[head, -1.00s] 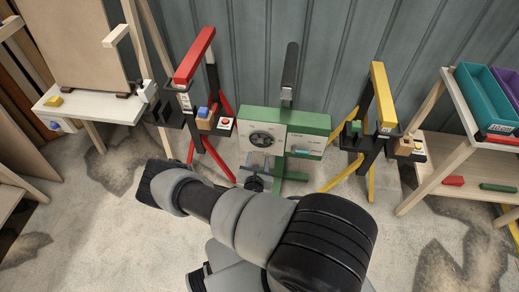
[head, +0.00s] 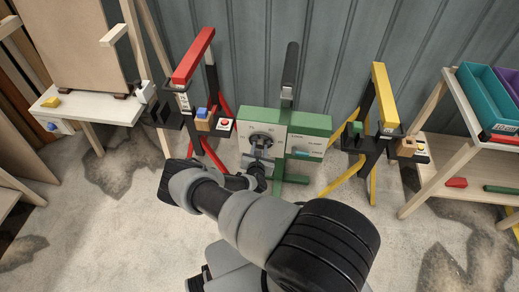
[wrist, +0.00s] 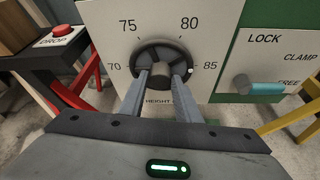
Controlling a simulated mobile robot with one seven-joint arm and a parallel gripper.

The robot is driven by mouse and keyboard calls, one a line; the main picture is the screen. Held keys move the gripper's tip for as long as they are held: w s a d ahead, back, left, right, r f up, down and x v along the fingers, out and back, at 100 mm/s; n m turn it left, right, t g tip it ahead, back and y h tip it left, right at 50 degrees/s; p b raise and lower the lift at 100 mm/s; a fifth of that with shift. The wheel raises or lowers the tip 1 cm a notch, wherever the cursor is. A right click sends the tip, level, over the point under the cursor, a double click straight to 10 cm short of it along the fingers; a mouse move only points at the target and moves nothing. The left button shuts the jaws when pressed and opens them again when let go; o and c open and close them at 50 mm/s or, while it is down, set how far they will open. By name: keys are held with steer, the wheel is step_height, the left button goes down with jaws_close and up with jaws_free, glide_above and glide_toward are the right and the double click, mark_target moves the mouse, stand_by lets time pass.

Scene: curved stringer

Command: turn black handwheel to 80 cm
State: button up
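The black handwheel (wrist: 163,58) sits on a white panel with the numbers 70, 75, 80 and 85 around it. A small white mark on its rim is at the right, near 85. In the head view the handwheel (head: 262,141) is on the front of the green-framed machine. My gripper (wrist: 165,80) reaches the wheel from below, its two fingers apart with the wheel's hub between their tips. I cannot tell whether the fingers touch the hub. In the head view my gripper (head: 258,155) is just in front of the wheel, partly hidden.
A CLAMP lever with a teal grip (wrist: 266,88) is right of the dial, near FREE. A red stand (head: 193,56) with a red DROP button (wrist: 62,31) is at left, a yellow stand (head: 384,95) at right.

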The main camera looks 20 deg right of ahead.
steer(key=c, duration=0.5)
steer(key=shift+c, duration=0.2)
steer(key=shift+n, duration=0.3)
steer(key=shift+a+f+n+g+h+b, duration=0.15)
steer(key=shift+n+g+h+b, duration=0.25)
steer(key=shift+n+h+b, duration=0.25)
steer(key=n+b, duration=0.1)
steer(key=b, duration=0.1)
steer(key=n+h+b, duration=0.1)
steer(key=shift+w+a+f+g+b, duration=0.1)
steer(key=shift+f+g+b, duration=0.15)
steer(key=shift+g+b, duration=0.15)
steer(key=n+h+b, duration=0.2)
steer(key=n+b, duration=0.1)
steer(key=b, duration=0.2)
steer(key=shift+a+g, duration=0.1)
steer(key=shift+g, duration=0.2)
steer(key=shift+r+n+h+b, duration=0.1)
steer(key=shift+n+h+b, duration=0.25)
steer(key=shift+n+b, duration=0.35)
steer(key=shift+r, duration=0.1)
